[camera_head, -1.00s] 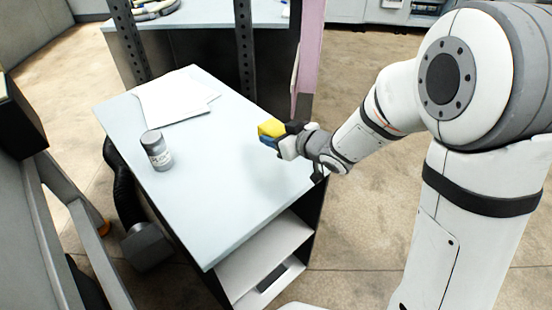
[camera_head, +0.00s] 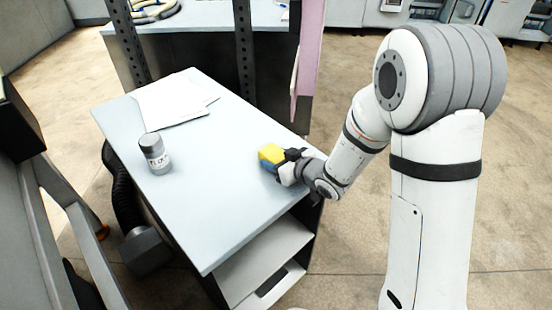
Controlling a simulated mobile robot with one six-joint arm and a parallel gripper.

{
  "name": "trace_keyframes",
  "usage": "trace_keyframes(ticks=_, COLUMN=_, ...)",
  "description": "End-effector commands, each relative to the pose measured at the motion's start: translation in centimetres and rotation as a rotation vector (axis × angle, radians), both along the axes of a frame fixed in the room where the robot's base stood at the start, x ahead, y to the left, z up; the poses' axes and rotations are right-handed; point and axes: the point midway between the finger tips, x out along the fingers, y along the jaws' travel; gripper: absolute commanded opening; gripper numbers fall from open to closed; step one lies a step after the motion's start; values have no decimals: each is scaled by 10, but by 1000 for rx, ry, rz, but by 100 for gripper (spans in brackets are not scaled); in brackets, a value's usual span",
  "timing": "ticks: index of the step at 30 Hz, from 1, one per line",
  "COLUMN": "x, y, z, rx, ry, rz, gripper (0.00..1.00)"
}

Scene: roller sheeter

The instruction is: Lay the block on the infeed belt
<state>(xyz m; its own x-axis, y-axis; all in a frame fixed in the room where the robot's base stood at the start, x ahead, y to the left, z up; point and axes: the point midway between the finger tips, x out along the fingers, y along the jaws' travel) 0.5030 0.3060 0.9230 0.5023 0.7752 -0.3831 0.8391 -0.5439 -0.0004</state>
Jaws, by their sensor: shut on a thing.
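A small yellow and blue block (camera_head: 270,154) is at the right side of the pale blue tabletop (camera_head: 215,215) in the head view. Its yellow part is on top and its blue part is below. My gripper (camera_head: 281,161) is shut on the block, reaching in from the right. The dark fingers hide the block's right end. I cannot tell whether the block touches the tabletop or hangs just above it. I cannot make out an infeed belt in this view.
A grey-lidded jar (camera_head: 155,153) stands on the tabletop's left side. White papers (camera_head: 170,103) lie at its back. A pink upright panel (camera_head: 308,60) and a dark perforated post (camera_head: 244,50) rise behind. The tabletop's front half is clear.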

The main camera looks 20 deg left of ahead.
Motion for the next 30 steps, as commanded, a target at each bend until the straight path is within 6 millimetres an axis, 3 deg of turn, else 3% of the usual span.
trace_keyframes(ticks=9, x=0, y=0, z=0, rx=0, ry=0, rz=1, gripper=74)
trace_keyframes(ticks=20, x=-1, y=0, z=2, rx=-1, ry=0, rz=2, gripper=74)
trace_keyframes(ticks=30, x=-29, y=-47, z=20, rx=1, ry=-3, rz=-1, gripper=74)
